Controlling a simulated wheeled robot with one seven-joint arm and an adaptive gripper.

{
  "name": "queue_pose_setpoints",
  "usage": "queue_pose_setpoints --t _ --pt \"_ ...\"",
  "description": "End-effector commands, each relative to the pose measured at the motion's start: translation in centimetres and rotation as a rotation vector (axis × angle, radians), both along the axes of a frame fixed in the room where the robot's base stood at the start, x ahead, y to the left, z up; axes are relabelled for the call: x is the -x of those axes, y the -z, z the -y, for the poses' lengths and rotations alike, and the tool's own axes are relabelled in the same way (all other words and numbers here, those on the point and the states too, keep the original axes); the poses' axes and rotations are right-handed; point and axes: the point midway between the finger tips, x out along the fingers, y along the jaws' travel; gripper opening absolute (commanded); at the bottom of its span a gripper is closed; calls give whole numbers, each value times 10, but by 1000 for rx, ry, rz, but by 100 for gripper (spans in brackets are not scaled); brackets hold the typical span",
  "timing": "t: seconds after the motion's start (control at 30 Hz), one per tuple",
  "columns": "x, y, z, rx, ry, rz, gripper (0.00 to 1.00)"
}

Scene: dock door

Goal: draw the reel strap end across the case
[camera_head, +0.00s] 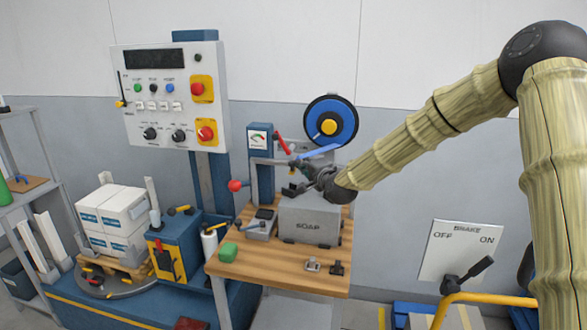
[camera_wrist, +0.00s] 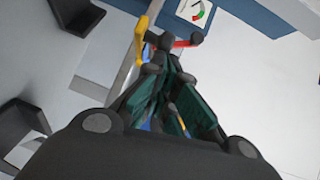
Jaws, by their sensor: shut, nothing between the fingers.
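The grey case (camera_head: 309,227) marked SOAP stands on the wooden bench top. The blue reel (camera_head: 345,116) with a yellow hub is mounted behind and above it. A blue strap (camera_head: 318,152) slants down and left from below the reel, and its end lies close to my gripper. My gripper (camera_head: 293,178) is above the case's back left part, reaching in from the right. In the wrist view its fingers (camera_wrist: 167,62) converge and are shut, with no strap seen between them. Blue bits show behind the fingers there, but I cannot tell what they are.
A red-handled lever (camera_head: 283,143) and a gauge post (camera_head: 260,160) stand just left of my gripper. A brake panel (camera_head: 460,252) is at the right.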

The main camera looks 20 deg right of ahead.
Motion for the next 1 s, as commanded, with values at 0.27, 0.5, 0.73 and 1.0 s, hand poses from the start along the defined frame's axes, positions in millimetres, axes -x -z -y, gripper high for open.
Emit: queue_pose_setpoints --t 0.27,0.5,0.73,1.0 --pt "1 0 6 -1 12 -1 0" --pt "1 0 5 -1 9 0 0" --pt "6 -2 13 -3 5 -1 0" --pt "32 -7 25 -4 -5 1 0"
